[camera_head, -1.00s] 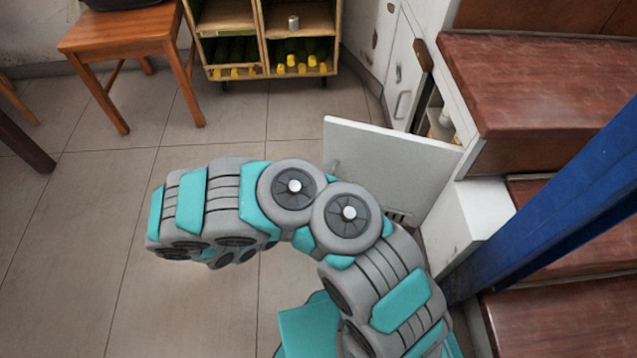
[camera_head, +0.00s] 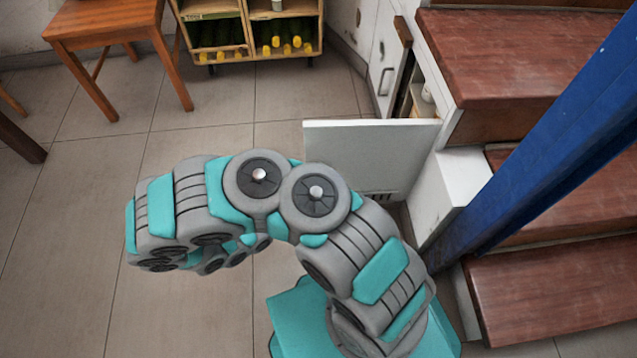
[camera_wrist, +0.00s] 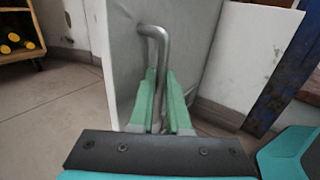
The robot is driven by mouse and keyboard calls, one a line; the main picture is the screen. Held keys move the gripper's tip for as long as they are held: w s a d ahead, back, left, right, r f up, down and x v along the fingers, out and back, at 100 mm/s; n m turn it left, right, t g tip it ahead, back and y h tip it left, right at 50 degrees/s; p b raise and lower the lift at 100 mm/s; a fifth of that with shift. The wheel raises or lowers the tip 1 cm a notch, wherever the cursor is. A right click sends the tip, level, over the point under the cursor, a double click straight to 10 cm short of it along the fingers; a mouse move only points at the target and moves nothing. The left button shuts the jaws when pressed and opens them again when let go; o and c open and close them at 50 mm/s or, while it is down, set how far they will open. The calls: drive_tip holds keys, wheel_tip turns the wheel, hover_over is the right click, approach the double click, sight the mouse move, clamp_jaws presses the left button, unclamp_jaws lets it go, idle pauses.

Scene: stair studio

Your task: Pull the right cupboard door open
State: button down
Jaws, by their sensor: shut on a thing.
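The right cupboard door (camera_head: 365,150) is a white panel under the stairs, standing swung well out from the cupboard front. It also shows in the wrist view (camera_wrist: 190,50), with its bent metal bar handle (camera_wrist: 155,32). My gripper (camera_wrist: 160,76) is shut on the handle, its two green fingers on either side of the bar's lower part. In the head view my arm hides the gripper and handle. The cupboard opening (camera_head: 418,95) shows behind the door, with a pale item partly visible inside.
A closed white door (camera_head: 388,65) with a handle is left of the opening. Wooden stairs (camera_head: 500,60) and a blue post (camera_head: 540,130) stand at right. A bottle shelf (camera_head: 245,28) and chair (camera_head: 105,22) are at the back. Floor at left (camera_head: 90,220) is clear.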

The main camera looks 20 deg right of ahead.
drive_tip(key=c, duration=0.9)
unclamp_jaws()
drive_tip(key=shift+d, duration=0.1)
drive_tip(key=v, duration=0.8)
drive_tip(key=shift+p, duration=0.3)
drive_tip(key=shift+d+r, duration=0.1)
